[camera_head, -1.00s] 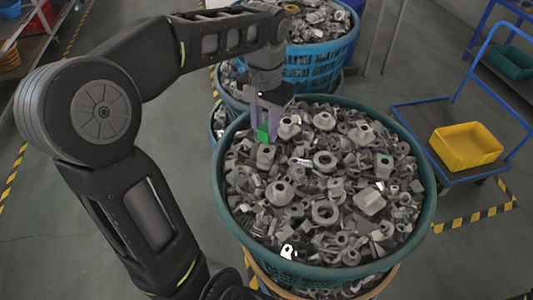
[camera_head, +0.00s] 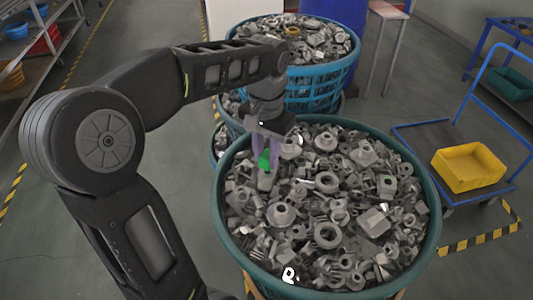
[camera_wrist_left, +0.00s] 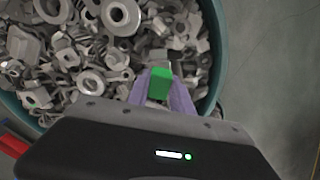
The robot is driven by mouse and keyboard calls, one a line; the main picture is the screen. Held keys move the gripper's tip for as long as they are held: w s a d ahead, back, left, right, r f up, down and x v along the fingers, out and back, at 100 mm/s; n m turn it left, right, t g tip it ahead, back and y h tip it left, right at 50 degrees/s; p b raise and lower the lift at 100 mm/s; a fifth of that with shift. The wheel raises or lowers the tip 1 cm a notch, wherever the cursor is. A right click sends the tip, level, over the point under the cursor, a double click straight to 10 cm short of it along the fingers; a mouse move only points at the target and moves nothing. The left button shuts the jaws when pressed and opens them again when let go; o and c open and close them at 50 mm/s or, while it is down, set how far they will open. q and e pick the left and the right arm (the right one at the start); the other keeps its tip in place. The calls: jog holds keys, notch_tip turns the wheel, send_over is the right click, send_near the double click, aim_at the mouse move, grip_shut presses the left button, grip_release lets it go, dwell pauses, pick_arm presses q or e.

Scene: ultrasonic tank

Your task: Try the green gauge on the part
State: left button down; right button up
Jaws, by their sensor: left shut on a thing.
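The green gauge (camera_head: 264,159) is a small bright green block. My left gripper (camera_head: 263,150), with purple fingers, is shut on it at the left inner side of a teal basket (camera_head: 431,215) full of loose grey metal parts. A grey part (camera_head: 265,181) shows directly below the gauge in the head view. I cannot tell whether the two touch. In the left wrist view the gauge (camera_wrist_left: 159,84) sits between the fingertips (camera_wrist_left: 162,95), with grey metal close beyond it. The gauge's underside is hidden. My right gripper is not in view.
Another basket (camera_head: 322,78) of metal parts stands behind. A blue trolley (camera_head: 420,137) with a yellow bin (camera_head: 468,167) is on the right. A shelf (camera_head: 38,60) is at the far left. The basket's rim is close to my left gripper.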

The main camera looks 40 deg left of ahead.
pick_arm(q)
jog(key=shift+f, duration=0.4)
dwell(1.1)
jog(key=shift+r, duration=0.15)
jog(key=shift+r+p, duration=0.9)
jog(key=shift+r, duration=0.55)
jog(key=shift+r, duration=0.1)
jog(key=shift+a+r, duration=0.15)
jog(key=shift+r, duration=1.75)
